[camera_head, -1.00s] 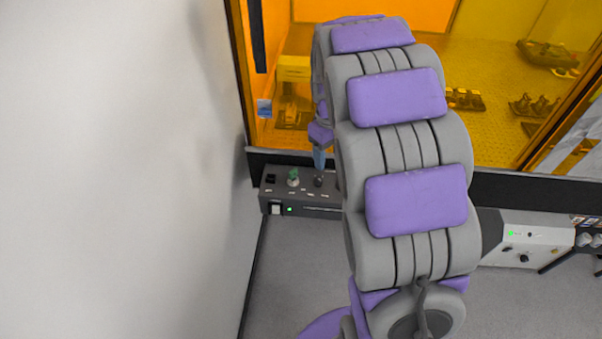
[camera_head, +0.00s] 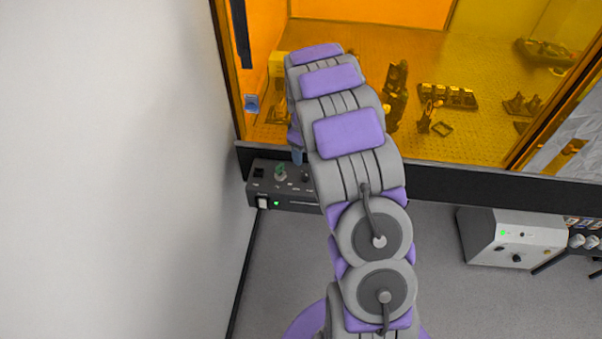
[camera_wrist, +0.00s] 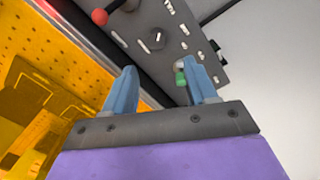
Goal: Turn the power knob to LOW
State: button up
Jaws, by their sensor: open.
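The dark control box (camera_head: 290,200) stands at the left, against the base of the amber window. On its top, a small dark knob (camera_head: 304,177) sits right of a green-topped part (camera_head: 280,173). In the wrist view, the dark knob (camera_wrist: 157,39) lies beyond the gap between my fingertips, apart from them. The green part (camera_wrist: 180,77) is close beside the right finger; I cannot tell if they touch. My gripper (camera_wrist: 160,72) is open and empty, with two blue fingers. In the head view its tip shows just above the box. The labels are too small to read.
A red ball-ended part (camera_wrist: 100,17) stands near the knob in the wrist view. The amber window (camera_head: 430,120) rises behind the box, and a white wall (camera_head: 110,170) is close at left. A pale instrument box (camera_head: 514,238) stands on the right.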

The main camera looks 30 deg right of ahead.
send_over(305, 173)
jog(key=d, duration=0.2)
notch_tip(305, 173, down, 6)
jog(key=shift+a+r+b, duration=0.1)
jog(key=shift+r+b, duration=0.05)
jog(key=shift+b, duration=0.2)
jog(key=a+f, duration=0.2)
jog(key=f, duration=0.1)
jog(key=shift+a+f, duration=0.2)
jog(key=shift+a, duration=0.15)
jog(key=shift+a+f, duration=0.3)
jog(key=shift+f, duration=0.1)
jog(key=shift+d+f, duration=0.15)
jog(key=shift+d, duration=0.55)
jog(key=shift+d+f, duration=0.1)
jog(key=shift+d, duration=0.55)
jog(key=shift+c, duration=1)
jog(key=shift+w+a+r, duration=0.1)
jog(key=shift+a, duration=0.85)
jog(key=c, duration=0.4)
jog(key=shift+d, duration=0.3)
jog(key=c, duration=0.5)
